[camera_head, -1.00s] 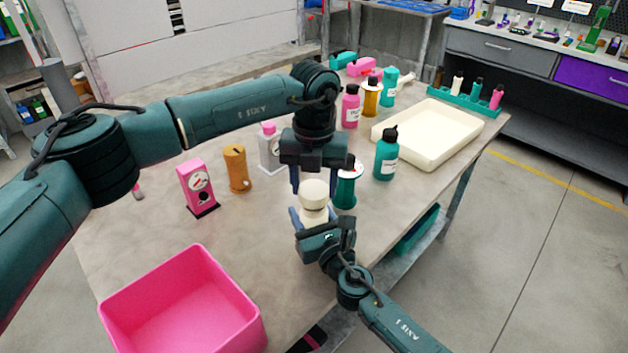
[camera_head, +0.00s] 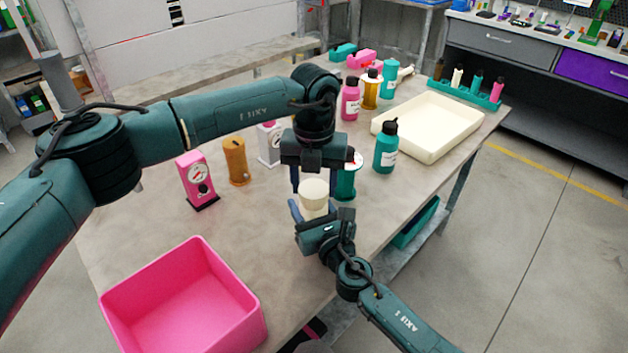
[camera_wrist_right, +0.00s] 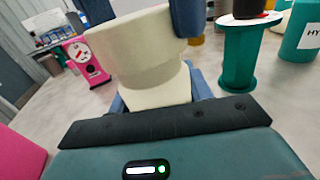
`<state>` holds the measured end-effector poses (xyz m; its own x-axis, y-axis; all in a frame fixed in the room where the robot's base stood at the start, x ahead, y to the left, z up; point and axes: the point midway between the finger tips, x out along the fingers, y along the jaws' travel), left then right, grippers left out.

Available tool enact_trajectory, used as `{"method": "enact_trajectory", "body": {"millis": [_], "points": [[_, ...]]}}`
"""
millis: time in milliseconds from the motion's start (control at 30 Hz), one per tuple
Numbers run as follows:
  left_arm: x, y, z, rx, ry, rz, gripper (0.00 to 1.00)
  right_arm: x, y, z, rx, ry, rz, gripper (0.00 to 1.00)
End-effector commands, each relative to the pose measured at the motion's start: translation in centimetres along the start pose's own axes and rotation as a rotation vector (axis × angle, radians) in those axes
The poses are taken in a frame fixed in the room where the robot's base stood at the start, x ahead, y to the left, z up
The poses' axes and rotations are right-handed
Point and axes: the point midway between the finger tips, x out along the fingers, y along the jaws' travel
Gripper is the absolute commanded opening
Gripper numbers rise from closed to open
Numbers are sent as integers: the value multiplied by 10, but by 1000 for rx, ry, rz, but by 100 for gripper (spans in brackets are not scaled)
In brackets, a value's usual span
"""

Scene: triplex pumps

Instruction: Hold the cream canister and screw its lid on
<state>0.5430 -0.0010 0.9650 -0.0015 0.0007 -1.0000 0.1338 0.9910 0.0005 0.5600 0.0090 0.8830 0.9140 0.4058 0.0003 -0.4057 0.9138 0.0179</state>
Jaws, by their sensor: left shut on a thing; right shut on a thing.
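The cream canister (camera_wrist_right: 155,88) stands upright in my right gripper (camera_head: 318,216), which is shut on its body above the table. The cream lid (camera_head: 314,190) sits on top of the canister, in line with it; in the right wrist view the lid (camera_wrist_right: 130,48) is wider than the part below it. My left gripper (camera_head: 313,182) points down from above and is shut on the lid. One of its blue fingers shows beside the lid in the right wrist view. I cannot tell how tightly the lid is seated.
A green spool (camera_head: 346,182) stands close behind the canister. A teal bottle (camera_head: 386,150) and a cream tray (camera_head: 428,128) are to the right. A pink dial device (camera_head: 196,180) and an orange cylinder (camera_head: 236,162) stand left. A pink bin (camera_head: 185,300) is at the front left.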

Motion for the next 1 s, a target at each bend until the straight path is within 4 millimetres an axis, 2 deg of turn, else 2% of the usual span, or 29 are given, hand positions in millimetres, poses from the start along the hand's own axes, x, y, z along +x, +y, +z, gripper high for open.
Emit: {"method": "enact_trajectory", "body": {"millis": [567,600,667,767,1000], "points": [[12,0,0,0,1,2,31,0,0,0,1,1,1,8],[12,0,0,1,0,2,31,0,0,0,1,1,1,0],[12,0,0,13,0,2,31,0,0,0,1,1,1,0],[11,0,0,100,0,2,31,0,0,0,1,1,0,0],[11,-1,0,599,-1,2,31,0,0,-1,1,1,0,0]]}}
